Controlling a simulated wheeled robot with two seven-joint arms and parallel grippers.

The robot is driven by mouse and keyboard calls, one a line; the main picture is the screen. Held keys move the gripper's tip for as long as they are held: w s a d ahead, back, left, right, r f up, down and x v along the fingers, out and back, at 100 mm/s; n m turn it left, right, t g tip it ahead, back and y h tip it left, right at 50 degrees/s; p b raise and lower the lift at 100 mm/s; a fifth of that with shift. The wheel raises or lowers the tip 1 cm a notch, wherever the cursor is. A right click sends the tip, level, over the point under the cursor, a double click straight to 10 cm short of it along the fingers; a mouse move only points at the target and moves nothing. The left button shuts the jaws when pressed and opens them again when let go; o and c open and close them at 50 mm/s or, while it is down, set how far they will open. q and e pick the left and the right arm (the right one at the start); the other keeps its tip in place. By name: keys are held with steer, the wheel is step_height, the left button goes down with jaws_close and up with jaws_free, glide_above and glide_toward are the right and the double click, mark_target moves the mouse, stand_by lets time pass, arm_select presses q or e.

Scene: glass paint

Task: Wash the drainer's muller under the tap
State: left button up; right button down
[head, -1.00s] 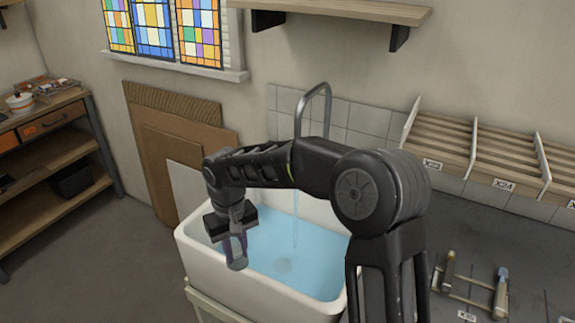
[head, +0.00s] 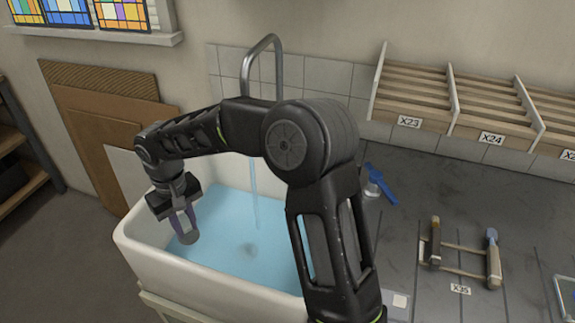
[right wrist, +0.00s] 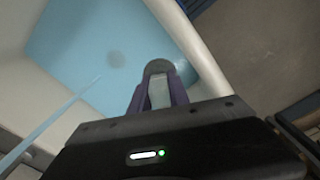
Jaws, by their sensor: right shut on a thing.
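My right gripper (head: 182,222) is over the left part of the white sink (head: 135,250). It is shut on a muller (head: 188,237), a pale piece with a rounded grey end pointing down toward the water. In the right wrist view the muller (right wrist: 159,92) sits between the purple fingers. The tap (head: 247,68) is a curved metal pipe at the back of the sink. A thin stream of water (head: 254,190) falls from it. The muller is left of the stream and apart from it. My left gripper is not in view.
The grey counter (head: 415,220) lies right of the sink. A small wooden rack (head: 462,248) with handled tools stands there, by label X35. A blue tool (head: 380,184) lies behind my right arm. Labelled slanted shelves (head: 415,95) are on the wall. Boards lean left of the sink.

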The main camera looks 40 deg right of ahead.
steer(key=shift+d, duration=0.3)
steer(key=s+d+r+m+t+b, duration=0.3)
steer(key=s+d+r+m, duration=0.4)
steer(key=d+m, duration=0.3)
steer(key=s+d+r+m+t+h+b, duration=0.1)
steer(key=s+d+r+m+b, duration=0.4)
steer(key=d+m, duration=0.5)
step_height(320, 180, up, 3)
steer(key=shift+s+f+t, duration=0.1)
steer(key=shift+s+t, duration=0.8)
steer(key=shift+w, duration=0.15)
steer(key=w+d+f+p, duration=0.1)
steer(key=w, duration=0.5)
steer(key=w+d+f+p, duration=0.1)
steer(key=w+p, duration=0.1)
steer(key=w, duration=0.5)
steer(key=shift+w+d+f, duration=0.15)
steer(key=shift+w+f, duration=0.15)
steer(key=shift+f, duration=0.1)
steer(key=shift+d+p, duration=0.1)
steer(key=shift+p, duration=0.2)
